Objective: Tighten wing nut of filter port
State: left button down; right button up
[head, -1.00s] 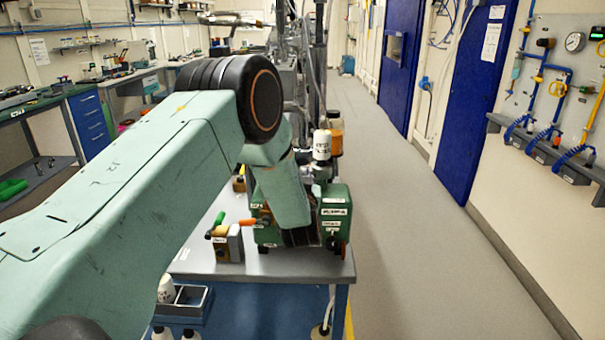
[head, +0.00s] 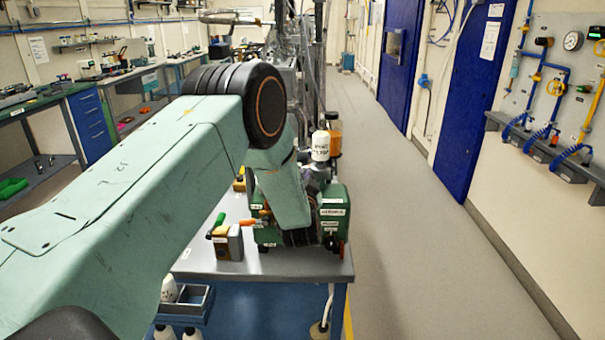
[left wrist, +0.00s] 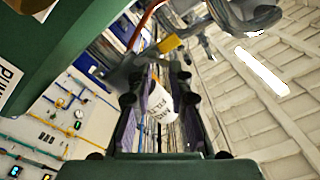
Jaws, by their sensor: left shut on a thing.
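A green pump (head: 328,212) with white labels stands on the bench. A white labelled filter (head: 320,146) rises above it on a grey metal fitting (head: 317,174). The filter also shows between my fingers in the left wrist view (left wrist: 160,103). My left gripper (left wrist: 157,75) points upward there, its two dark fingers on either side of the filter from this angle. It is shut on a small part near the metal fitting, which I take for the wing nut; the nut is not clearly seen. In the head view my forearm hides most of this gripper. My right gripper is not seen.
A small block with green and orange handles (head: 229,243) sits left of the pump. The grey bench top (head: 265,265) is bare at the front. A clear aisle (head: 415,250) runs to the right.

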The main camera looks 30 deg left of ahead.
pick_arm(q)
jog(key=shift+s+f+g, duration=0.25)
jog(key=shift+f+g, duration=0.05)
jog(key=shift+f, duration=0.55)
jog(key=c, duration=1)
grip_release()
jog(key=shift+w+f, duration=0.1)
jog(key=shift+c, duration=0.2)
jog(key=shift+o, duration=0.7)
jog(key=shift+a, duration=0.15)
jog(key=shift+s+d, duration=0.5)
jog(key=shift+s, duration=0.05)
jog(key=r+v, duration=0.1)
jog(key=v, duration=0.5)
jog(key=shift+r, duration=0.2)
